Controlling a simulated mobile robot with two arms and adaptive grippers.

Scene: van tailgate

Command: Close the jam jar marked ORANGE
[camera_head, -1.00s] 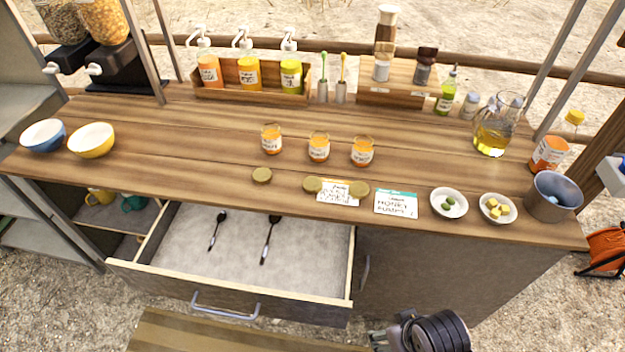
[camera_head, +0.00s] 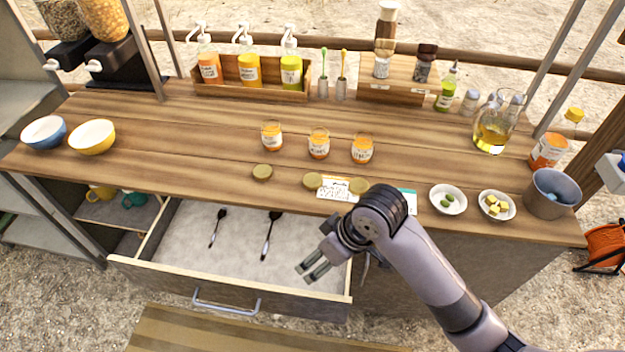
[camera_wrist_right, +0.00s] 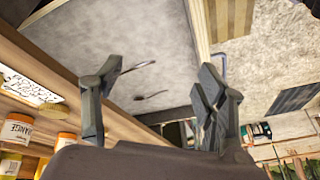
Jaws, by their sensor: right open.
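Three small open jars of orange jam stand in a row on the counter: a left jar (camera_head: 271,136), a middle jar (camera_head: 319,144) and a right jar (camera_head: 362,149). Their labels are too small to read surely in the head view. In the right wrist view one jar (camera_wrist_right: 17,128) reads ORANGE. Three gold lids lie in front of the jars: left (camera_head: 262,172), middle (camera_head: 312,180) and right (camera_head: 358,186). My right gripper (camera_head: 311,272) is open and empty above the open drawer, short of the jars and lids. My left gripper is out of view.
The open drawer (camera_head: 227,280) holds two dark spoons. A white card (camera_head: 335,192) lies by the lids; a green-edged card (camera_head: 409,199) is partly behind my arm. Two white dishes and a grey bucket (camera_head: 552,195) stand at right.

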